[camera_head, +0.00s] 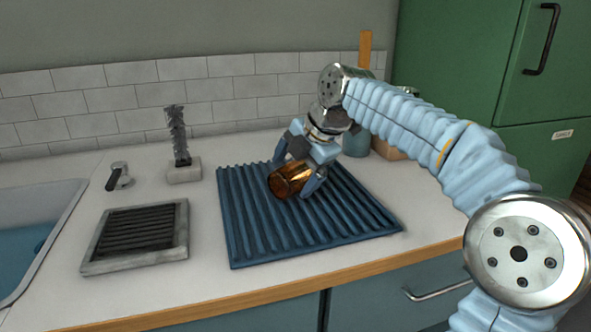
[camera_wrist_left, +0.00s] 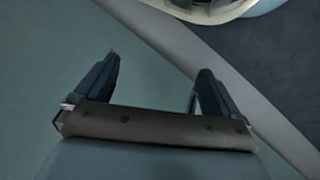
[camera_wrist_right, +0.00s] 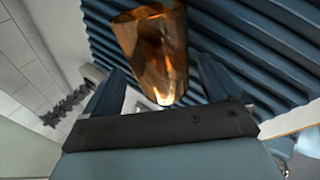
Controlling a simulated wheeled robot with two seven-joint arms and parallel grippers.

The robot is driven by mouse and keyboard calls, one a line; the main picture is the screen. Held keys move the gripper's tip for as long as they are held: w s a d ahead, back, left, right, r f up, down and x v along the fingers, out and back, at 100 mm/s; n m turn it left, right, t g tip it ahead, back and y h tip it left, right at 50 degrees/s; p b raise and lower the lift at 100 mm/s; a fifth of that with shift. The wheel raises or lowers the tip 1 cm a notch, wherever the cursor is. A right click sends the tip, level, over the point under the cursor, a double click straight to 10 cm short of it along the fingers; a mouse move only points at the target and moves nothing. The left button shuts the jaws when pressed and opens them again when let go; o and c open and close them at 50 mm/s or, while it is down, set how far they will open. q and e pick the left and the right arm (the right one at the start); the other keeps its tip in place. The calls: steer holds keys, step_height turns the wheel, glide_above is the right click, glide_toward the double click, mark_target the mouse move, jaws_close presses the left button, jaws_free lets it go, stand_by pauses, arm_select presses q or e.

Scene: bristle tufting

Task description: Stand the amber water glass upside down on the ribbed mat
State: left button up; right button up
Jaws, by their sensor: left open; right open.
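The amber water glass (camera_head: 288,180) lies tilted on its side over the blue ribbed mat (camera_head: 245,238), near the mat's back middle. I cannot tell whether it touches the ribs. My right gripper (camera_head: 298,178) is open, with its fingers on either side of the glass. In the right wrist view the glass (camera_wrist_right: 155,50) shows ahead of and between the open fingers (camera_wrist_right: 160,85), over the ribbed mat (camera_wrist_right: 285,70). My left gripper (camera_wrist_left: 155,80) is open and empty in the left wrist view, away from the counter scene; it does not show in the head view.
A dark brush on a block (camera_head: 184,172) stands behind. A blue-grey cup (camera_head: 356,142) and a wooden block (camera_head: 390,148) are back right. A sink (camera_head: 35,225) is far left.

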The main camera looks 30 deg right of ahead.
steer(key=shift+r, duration=0.2)
steer(key=p+v, duration=0.2)
steer(key=v, duration=1.1)
steer(key=shift+s, duration=0.2)
